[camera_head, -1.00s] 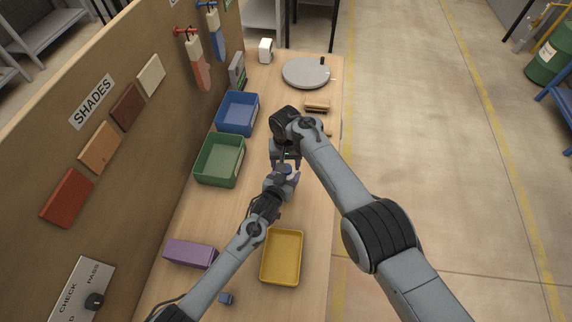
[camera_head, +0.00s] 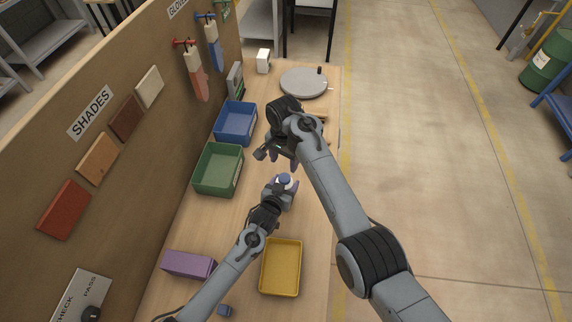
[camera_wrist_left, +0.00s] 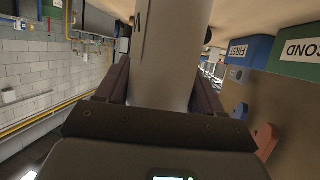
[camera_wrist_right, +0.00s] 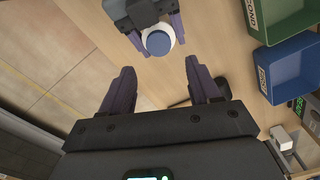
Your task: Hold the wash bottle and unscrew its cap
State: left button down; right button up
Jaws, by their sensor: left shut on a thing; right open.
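The wash bottle (camera_head: 284,181) stands in my left gripper (camera_head: 283,192) over the wooden bench, with its blue cap on top. In the left wrist view the pale bottle body (camera_wrist_left: 172,50) fills the space between the fingers. My left gripper is shut on it. In the right wrist view the bottle's blue cap (camera_wrist_right: 158,42) and a white rim around it show beyond my right gripper (camera_wrist_right: 160,85). My right gripper is open and empty, apart from the cap. In the head view it is beyond the bottle, partly hidden by its own arm.
A green bin (camera_head: 219,170) and a blue bin (camera_head: 236,123) stand left of the grippers. A yellow tray (camera_head: 281,267) and a purple box (camera_head: 188,265) are nearer. A grey turntable (camera_head: 304,83) lies at the far end. A panel board (camera_head: 150,50) borders the bench's left side.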

aim_at(284, 177)
jog(key=shift+s+f, duration=0.15)
jog(key=shift+f, duration=3.9)
jog(key=c, duration=1.1)
jog(key=n, duration=0.7)
jog(key=o, duration=1.2)
